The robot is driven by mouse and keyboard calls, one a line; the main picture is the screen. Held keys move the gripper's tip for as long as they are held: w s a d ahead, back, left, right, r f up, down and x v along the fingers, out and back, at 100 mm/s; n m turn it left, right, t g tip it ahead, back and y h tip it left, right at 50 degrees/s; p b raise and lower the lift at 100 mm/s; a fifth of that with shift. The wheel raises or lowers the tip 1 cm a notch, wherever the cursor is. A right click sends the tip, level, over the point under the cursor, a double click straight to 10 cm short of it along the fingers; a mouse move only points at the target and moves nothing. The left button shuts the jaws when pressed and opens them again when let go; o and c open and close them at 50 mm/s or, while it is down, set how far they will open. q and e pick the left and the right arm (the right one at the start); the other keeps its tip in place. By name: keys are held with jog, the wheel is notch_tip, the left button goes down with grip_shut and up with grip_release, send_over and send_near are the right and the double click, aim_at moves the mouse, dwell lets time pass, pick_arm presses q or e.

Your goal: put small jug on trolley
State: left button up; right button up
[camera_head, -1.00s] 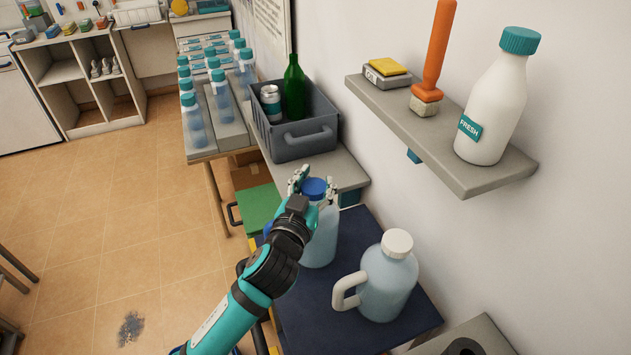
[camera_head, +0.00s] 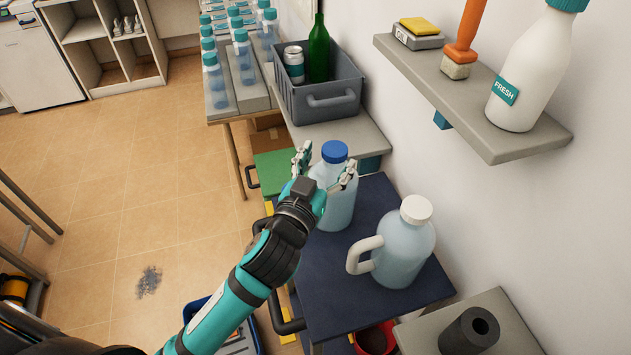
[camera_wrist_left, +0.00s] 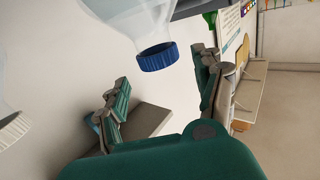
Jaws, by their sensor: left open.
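A translucent jug with a blue cap (camera_head: 338,208) stands upright on the dark blue top of the trolley (camera_head: 330,290). Its cap (camera_wrist_left: 158,57) and shoulder show upside down in the left wrist view. A second translucent jug with a white cap and side handle (camera_head: 402,252) stands upright nearer on the same top. My left gripper (camera_head: 327,164) is open beside the blue-capped jug. Its fingers are spread, with nothing held; the forearm and hand hide part of the jug's left side. In the left wrist view the cap lies beyond the open fingers (camera_wrist_left: 162,88). My right gripper is not in view.
A grey wall shelf (camera_head: 470,100) holding a white FRESH bottle (camera_head: 525,75) overhangs on the right. A grey crate (camera_head: 318,98) with a green bottle and a can stands behind. A black cylinder (camera_head: 470,330) is at the front right. Open tiled floor lies left.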

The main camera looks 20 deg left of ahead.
pick_arm(q)
jog(key=s+b, duration=0.1)
jog(key=s, duration=0.5)
jog(key=shift+s+a+r, duration=0.15)
jog(key=shift+s+a, duration=0.1)
jog(key=shift+a, duration=0.1)
